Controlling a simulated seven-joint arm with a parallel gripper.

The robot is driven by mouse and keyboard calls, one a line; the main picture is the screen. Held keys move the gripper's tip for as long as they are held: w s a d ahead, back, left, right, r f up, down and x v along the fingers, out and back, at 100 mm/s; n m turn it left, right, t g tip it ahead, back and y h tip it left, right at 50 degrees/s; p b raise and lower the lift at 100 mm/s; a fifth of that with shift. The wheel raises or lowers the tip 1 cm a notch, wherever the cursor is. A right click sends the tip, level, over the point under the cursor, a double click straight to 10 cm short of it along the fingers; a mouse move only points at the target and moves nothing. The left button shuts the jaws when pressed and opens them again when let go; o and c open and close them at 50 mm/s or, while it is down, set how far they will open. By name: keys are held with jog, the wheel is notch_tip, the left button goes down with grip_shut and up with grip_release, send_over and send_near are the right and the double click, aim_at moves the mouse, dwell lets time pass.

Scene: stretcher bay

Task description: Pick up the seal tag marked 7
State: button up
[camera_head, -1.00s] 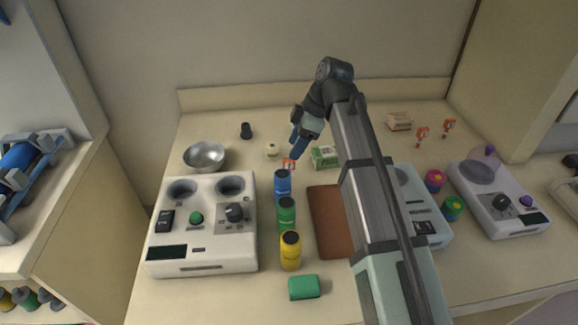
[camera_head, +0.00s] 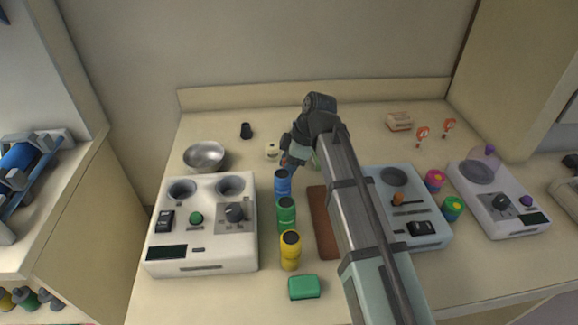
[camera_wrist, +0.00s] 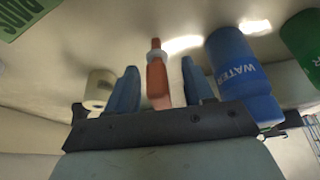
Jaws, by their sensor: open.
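An orange seal tag (camera_wrist: 157,80) with a pale collar stands between the two blue fingers of my gripper (camera_wrist: 159,64) in the wrist view. The fingers are apart, with a gap visible on each side of the tag. No number can be read on it. In the head view my gripper (camera_head: 291,162) is low over the table behind the blue bottle, and my arm hides most of this tag. Two other orange-and-white tags stand at the back right, one nearer (camera_head: 422,136) and one farther (camera_head: 449,126). Their markings are too small to read.
The blue WATER bottle (camera_wrist: 238,68) is close beside the right finger; a white roll-like item (camera_wrist: 99,90) is by the left one. Green (camera_head: 286,215) and yellow (camera_head: 290,252) bottles line up in front. A steel bowl (camera_head: 204,156) stands left.

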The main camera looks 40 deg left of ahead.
grip_shut()
dwell(0.4)
